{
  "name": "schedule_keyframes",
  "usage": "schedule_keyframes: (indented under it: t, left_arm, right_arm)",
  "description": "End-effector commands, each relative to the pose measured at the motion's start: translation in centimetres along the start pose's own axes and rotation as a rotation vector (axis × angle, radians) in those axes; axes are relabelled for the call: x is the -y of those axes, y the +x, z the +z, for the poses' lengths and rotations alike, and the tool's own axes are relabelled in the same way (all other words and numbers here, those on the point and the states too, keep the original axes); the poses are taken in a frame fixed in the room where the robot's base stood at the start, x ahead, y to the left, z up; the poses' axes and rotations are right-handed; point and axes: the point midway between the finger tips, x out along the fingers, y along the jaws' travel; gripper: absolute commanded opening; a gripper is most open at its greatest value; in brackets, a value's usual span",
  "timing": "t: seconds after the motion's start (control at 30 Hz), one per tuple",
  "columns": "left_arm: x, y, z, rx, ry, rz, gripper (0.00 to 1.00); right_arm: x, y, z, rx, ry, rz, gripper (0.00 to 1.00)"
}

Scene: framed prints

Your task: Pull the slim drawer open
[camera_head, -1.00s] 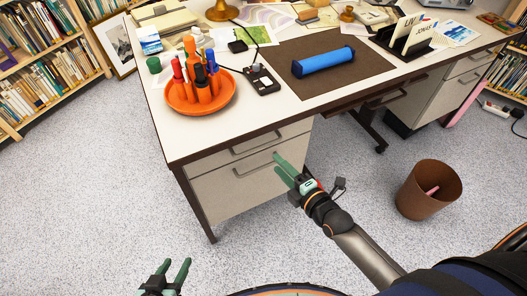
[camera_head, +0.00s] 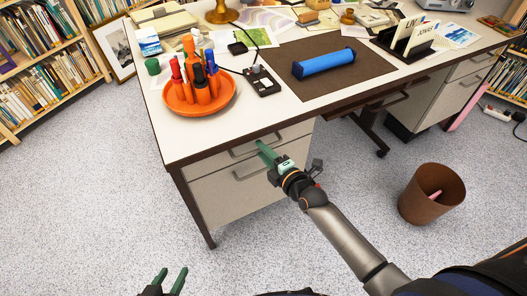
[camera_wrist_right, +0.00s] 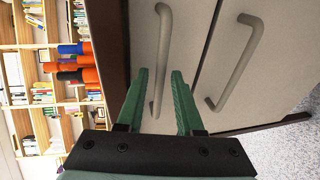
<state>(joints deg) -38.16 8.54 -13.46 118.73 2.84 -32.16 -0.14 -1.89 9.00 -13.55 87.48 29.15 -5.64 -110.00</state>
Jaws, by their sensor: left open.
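The slim upper drawer (camera_head: 291,132) of the desk's left pedestal looks closed, with a bar handle (camera_wrist_right: 163,50). The deeper drawer (camera_head: 222,196) below has its own handle (camera_wrist_right: 238,62). My right gripper (camera_head: 262,146) is at the upper handle, partly hiding it in the head view. In the right wrist view its green fingers (camera_wrist_right: 160,78) are apart, with the handle's bar showing between them; I cannot tell if they touch it. My left gripper (camera_head: 171,276) is open and empty at the bottom of the head view, away from the desk.
The desk top (camera_head: 262,118) bears an orange tray (camera_head: 177,108) of bottles, a brown mat (camera_head: 368,66) and a blue roll (camera_head: 323,63). A brown waste bin (camera_head: 430,200) stands on the floor at right. The floor before the drawers is clear.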

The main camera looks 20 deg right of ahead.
Motion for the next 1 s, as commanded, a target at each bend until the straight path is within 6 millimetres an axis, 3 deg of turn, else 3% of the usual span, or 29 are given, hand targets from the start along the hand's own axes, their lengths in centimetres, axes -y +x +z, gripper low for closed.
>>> schedule_keyframes:
  t: [0.03,0.3,1.0]
  left_arm:
    - [0.02,0.01,0.02,0.0,0.0,0.0,0.5]
    - [0.04,0.06,0.04,-0.001,0.0,-0.001,0.5]
    - [0.09,0.24,-0.43,-0.01,0.003,-0.001,0.5]
  right_arm:
    - [0.01,-0.02,0.0,0.0,0.0,0.0,0.29]
    - [0.01,-0.03,0.01,0.0,0.0,0.0,0.0]
    - [0.02,-0.04,0.02,0.0,0.0,0.0,0.0]
